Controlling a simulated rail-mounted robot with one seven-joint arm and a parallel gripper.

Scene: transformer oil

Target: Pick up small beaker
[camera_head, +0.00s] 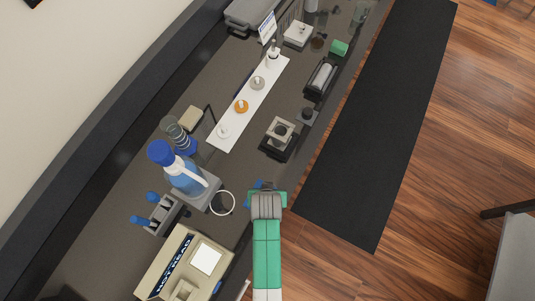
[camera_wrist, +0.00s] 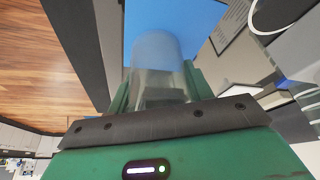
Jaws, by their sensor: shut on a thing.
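The small beaker (camera_wrist: 158,62) is a clear, see-through cup. In the wrist view it stands out beyond the dark front edge of my gripper, between the green fingers. My gripper (camera_head: 265,188) is shut on it. In the head view my gripper is at the front edge of the dark bench, over a small blue patch, and the beaker cannot be made out under it. The wrist view shows a blue surface behind the beaker; whether the beaker touches it I cannot tell.
A device with a square top (camera_head: 281,131) stands further back. A white strip (camera_head: 222,144) holds several small items. The dark floor mat (camera_head: 375,140) is clear.

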